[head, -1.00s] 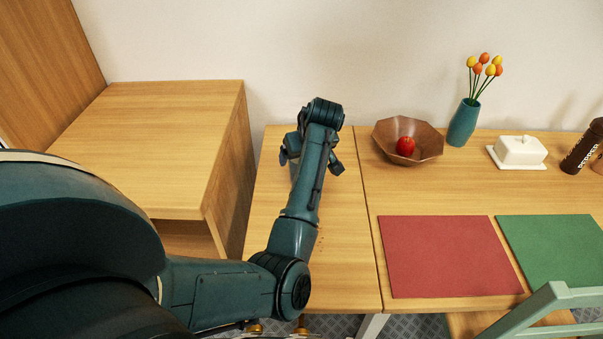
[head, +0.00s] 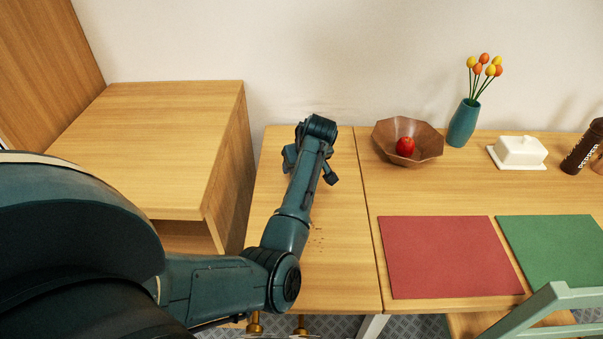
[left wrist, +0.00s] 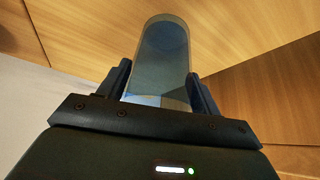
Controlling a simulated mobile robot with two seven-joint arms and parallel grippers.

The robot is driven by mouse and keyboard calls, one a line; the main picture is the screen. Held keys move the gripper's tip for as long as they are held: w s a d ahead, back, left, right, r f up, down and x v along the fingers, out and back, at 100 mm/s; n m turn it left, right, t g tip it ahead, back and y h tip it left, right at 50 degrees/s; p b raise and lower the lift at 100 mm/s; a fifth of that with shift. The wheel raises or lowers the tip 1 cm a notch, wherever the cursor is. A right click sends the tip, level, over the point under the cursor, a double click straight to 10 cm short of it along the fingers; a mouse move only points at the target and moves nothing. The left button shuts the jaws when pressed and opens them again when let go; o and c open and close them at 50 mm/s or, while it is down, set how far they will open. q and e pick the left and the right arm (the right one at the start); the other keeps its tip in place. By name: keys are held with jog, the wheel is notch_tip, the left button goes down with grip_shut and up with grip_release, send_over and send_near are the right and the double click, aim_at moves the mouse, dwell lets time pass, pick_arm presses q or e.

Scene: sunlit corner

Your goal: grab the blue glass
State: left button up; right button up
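A clear, blue-tinted glass (left wrist: 160,65) stands between the two fingers of my left gripper (left wrist: 158,92) in the left wrist view. The fingers are close against both its sides, and the gripper looks shut on it. In the head view my left gripper (head: 311,166) is over the narrow wooden table section, by the wall. My own forearm and wrist hide the glass there. My right gripper is not in view.
A wooden cabinet (head: 150,140) stands left of the narrow table section (head: 335,260). To the right are a brown bowl (head: 425,150) with a red apple (head: 405,146), a vase (head: 463,122), a white butter dish (head: 519,152), a pepper mill (head: 582,150) and red and green mats (head: 448,257).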

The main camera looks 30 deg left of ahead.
pick_arm(q)
jog(key=c, duration=0.7)
jog(key=shift+r, duration=0.1)
